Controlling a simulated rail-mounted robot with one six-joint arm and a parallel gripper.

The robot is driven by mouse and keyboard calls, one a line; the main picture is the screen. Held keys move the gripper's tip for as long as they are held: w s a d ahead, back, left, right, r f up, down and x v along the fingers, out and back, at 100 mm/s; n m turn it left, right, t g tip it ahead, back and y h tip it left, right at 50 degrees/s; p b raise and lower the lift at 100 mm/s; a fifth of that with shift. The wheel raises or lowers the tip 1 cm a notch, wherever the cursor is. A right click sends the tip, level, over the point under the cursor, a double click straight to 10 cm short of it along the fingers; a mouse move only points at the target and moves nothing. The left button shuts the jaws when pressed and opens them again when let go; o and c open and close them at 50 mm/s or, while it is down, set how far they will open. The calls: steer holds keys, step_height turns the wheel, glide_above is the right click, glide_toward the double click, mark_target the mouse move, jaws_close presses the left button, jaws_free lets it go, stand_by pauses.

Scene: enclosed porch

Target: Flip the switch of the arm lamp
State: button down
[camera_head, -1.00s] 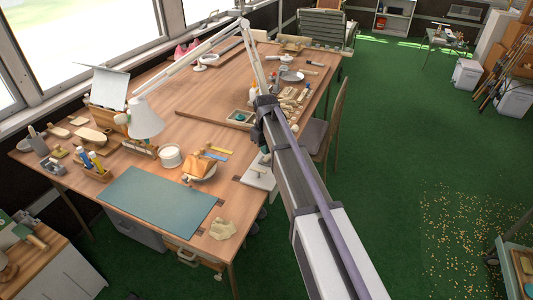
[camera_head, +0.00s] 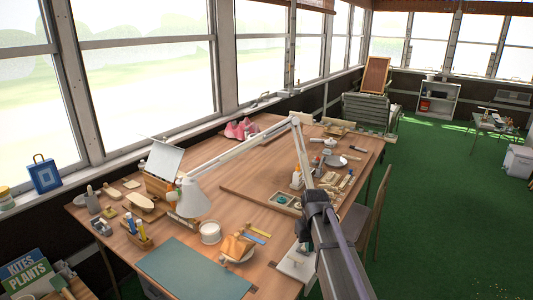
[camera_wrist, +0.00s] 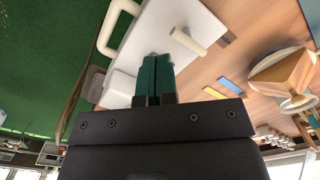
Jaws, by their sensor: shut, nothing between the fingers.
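The arm lamp is white, with its cone shade (camera_head: 193,203) at the left of the table and a jointed arm (camera_head: 240,146) rising to an elbow and coming down behind my arm. Its foot is hidden in the head view. A white plate (camera_head: 294,265) lies at the table's near right edge. In the wrist view the plate (camera_wrist: 190,15) carries a short cream peg (camera_wrist: 188,41); I cannot tell if this is the lamp's switch. My gripper (camera_wrist: 156,72) has green fingers, shut and empty, over the plate and left of the peg. Contact cannot be told.
A chair (camera_head: 356,220) stands on the right. Green floor (camera_head: 440,200) is open beyond it.

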steer(key=s+r+m+p, duration=0.2)
steer(key=s+r+p, duration=0.1)
steer(key=s, duration=1.8)
steer(key=shift+r, duration=0.45)
steer(key=shift+d+r, duration=0.1)
steer(key=w+d+r+n+t+y+p, duration=0.1)
steer(key=w+n, duration=0.4)
steer(key=w, duration=0.9)
steer(key=w+d+r+n+t+y+p, duration=0.1)
steer(key=w+n, duration=0.5)
steer(key=w, duration=0.8)
steer(key=shift+w+d+r+y, duration=0.3)
steer(key=shift+d+r+y, duration=0.1)
steer(key=shift+d, duration=0.3)
steer(key=shift+f, duration=0.1)
